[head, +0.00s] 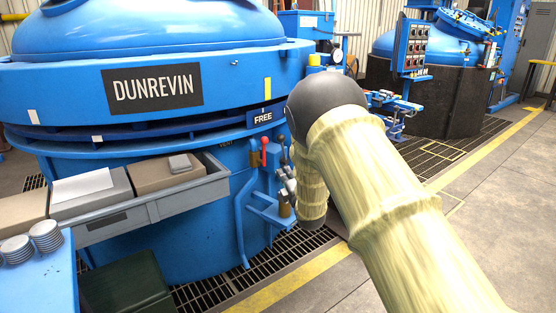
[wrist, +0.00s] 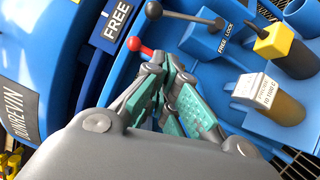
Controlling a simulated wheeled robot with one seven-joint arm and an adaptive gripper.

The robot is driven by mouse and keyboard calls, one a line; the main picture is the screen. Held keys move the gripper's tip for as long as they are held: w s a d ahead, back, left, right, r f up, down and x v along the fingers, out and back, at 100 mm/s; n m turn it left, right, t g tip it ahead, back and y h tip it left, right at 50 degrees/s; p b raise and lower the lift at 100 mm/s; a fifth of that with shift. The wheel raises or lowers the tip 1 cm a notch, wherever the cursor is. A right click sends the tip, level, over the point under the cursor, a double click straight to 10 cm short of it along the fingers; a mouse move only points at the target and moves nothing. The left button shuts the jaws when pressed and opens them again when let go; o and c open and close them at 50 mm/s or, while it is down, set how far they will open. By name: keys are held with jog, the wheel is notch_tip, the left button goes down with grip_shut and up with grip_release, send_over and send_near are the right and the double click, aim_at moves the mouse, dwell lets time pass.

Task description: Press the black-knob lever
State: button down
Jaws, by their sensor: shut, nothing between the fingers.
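The black-knob lever (wrist: 153,10) is at the top of the wrist view. Its grey shaft runs right to a blue block (wrist: 210,38) marked FREE and LOCK. In the head view a dark knob (head: 282,139) shows just right of the red-knob lever (head: 264,143). My gripper (wrist: 172,62) is shut and empty, its tips below the black-knob lever in the wrist view and apart from its knob in the picture. The red knob (wrist: 133,43) is just left of the tips, and the fingers hide part of its shaft. In the head view my arm hides the gripper.
The blue furnace (head: 130,125) labelled DUNREVIN fills the left, with a FREE plate (head: 263,117). A black-and-yellow fitting (wrist: 272,45) and an amber cylinder (wrist: 280,108) stand right of the gripper. A grey tray (head: 150,208) juts out at left. Open floor (head: 490,210) lies at right.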

jog(key=shift+w+a+r+n, duration=0.2)
jog(key=shift+a+r, duration=0.15)
jog(key=shift+r, duration=0.1)
jog(key=shift+w+a+r+n, duration=0.2)
jog(key=shift+a+r, duration=0.1)
jog(key=shift+r, duration=0.1)
jog(key=shift+w, duration=0.1)
jog(key=d+r+b+x, duration=0.1)
jog(key=b+x, duration=0.3)
jog(key=x, duration=0.8)
jog(key=shift+w+d, duration=0.6)
jog(key=shift+w, duration=0.05)
